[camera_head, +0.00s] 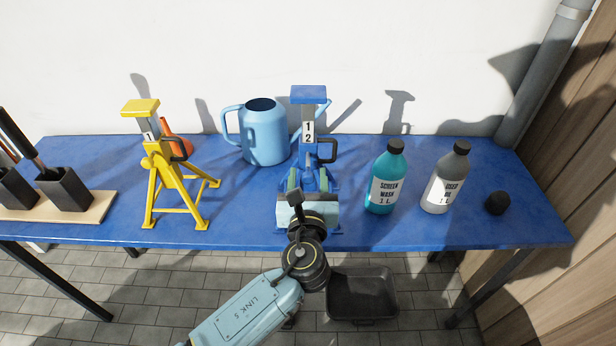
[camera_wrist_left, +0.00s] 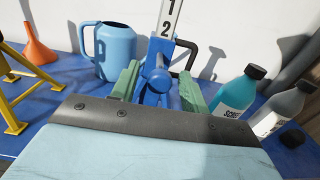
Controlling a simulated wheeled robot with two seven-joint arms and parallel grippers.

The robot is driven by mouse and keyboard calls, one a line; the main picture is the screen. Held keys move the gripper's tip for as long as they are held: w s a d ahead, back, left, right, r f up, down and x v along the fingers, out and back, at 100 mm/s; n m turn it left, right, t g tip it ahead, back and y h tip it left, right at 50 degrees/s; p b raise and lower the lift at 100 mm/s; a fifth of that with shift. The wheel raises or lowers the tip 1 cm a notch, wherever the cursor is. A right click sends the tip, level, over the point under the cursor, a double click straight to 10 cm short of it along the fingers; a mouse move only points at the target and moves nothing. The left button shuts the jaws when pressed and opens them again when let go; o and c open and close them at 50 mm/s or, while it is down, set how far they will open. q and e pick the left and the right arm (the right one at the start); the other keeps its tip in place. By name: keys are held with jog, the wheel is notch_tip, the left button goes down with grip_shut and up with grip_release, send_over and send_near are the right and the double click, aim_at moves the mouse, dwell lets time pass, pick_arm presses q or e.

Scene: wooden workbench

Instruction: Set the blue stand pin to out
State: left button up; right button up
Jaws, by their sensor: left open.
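The blue stand (camera_head: 308,95) stands on the bench with its post raised, showing the numbers 1 and 2. A black loop handle (camera_head: 328,150) juts from its right side, and it also shows in the left wrist view (camera_wrist_left: 186,54). A round blue knob (camera_wrist_left: 157,80) faces me on the stand's front. My left gripper (camera_head: 309,182) is in front of the stand, open, with one green finger on each side of the knob. I cannot tell whether the fingers touch it. The gripper hides the stand's lower front. My right gripper is out of view.
A yellow stand (camera_head: 157,168) is to the left, with an orange funnel (camera_head: 178,140) behind it. A blue watering can (camera_head: 264,135) stands behind left. A teal bottle (camera_head: 385,182) and a grey bottle (camera_head: 445,182) stand close on the right. A black tray (camera_head: 362,300) lies on the floor.

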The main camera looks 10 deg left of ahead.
pick_arm(q)
jog(key=s+d, duration=0.2)
jog(key=s, duration=1.1)
jog(key=shift+d+b, duration=0.3)
jog(key=shift+b, duration=0.1)
jog(key=shift+w, duration=0.1)
notch_tip(320, 180, down, 23)
jog(key=s+a+n+g+h+b, duration=0.1)
jog(key=a+n+g+h+b, duration=0.1)
jog(key=n+g, duration=0.3)
jog(key=s+a+f+n+g+b, duration=0.1)
jog(key=s+a+f+n+g, duration=0.25)
jog(key=f, duration=0.45)
jog(key=s+a+f+n+g, duration=0.25)
jog(key=s+f, duration=0.25)
jog(key=f, duration=0.3)
jog(key=s+a+f+n+g+b, duration=0.1)
jog(key=s+a+f+n+g, duration=0.1)
jog(key=s+f+n, duration=0.4)
jog(key=s+a+f+n+g+h+b, duration=0.1)
jog(key=s+a+f+n, duration=0.3)
jog(key=s, duration=0.6)
jog(key=s+a+f+n+g+b, duration=0.1)
jog(key=s+a+f+n+g, duration=0.1)
jog(key=s+f+n, duration=0.5)
jog(key=s+a+n, duration=0.1)
jog(key=n, duration=0.2)
jog(key=shift+s+a+f+g, duration=0.2)
jog(key=shift+s+f+g, duration=0.1)
jog(key=shift+s+f, duration=0.1)
